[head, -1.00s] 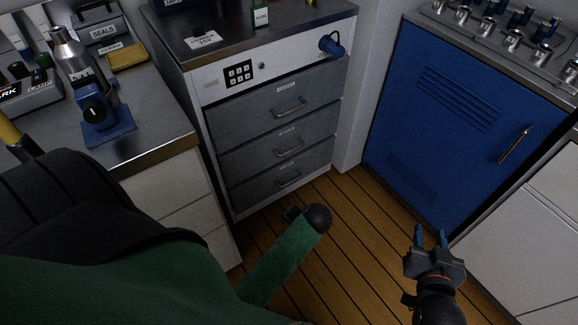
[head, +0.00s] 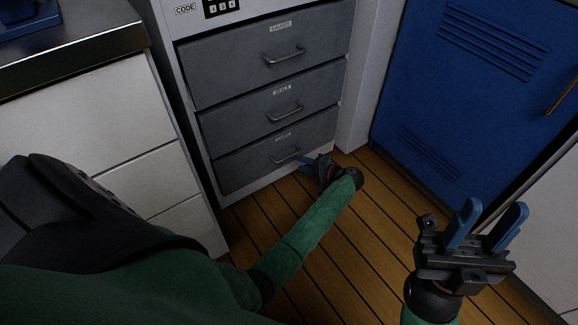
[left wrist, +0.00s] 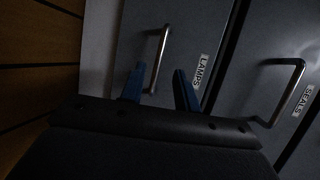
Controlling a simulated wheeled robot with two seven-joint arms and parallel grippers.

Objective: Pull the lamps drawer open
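The lamps drawer (head: 245,166) is the bottom of three grey drawers and is closed, with a metal bar handle (head: 285,156). In the left wrist view its front (left wrist: 190,42) carries the LAMPS label (left wrist: 202,70), and its handle (left wrist: 160,55) lines up between my two blue fingers. My left gripper (head: 308,162) is open beside the handle's right end in the head view; it also shows in the left wrist view (left wrist: 158,84). I cannot tell whether the fingers reach around the bar. My right gripper (head: 487,224) is open and empty, above the floor at right.
The seals drawer (head: 240,112) is directly above, with its own handle (left wrist: 282,90) near the left wrist. The top drawer (head: 225,68) is closed too. A white cabinet (head: 90,130) stands at left and a blue locker (head: 455,85) at right. The wooden floor (head: 370,235) in front is clear.

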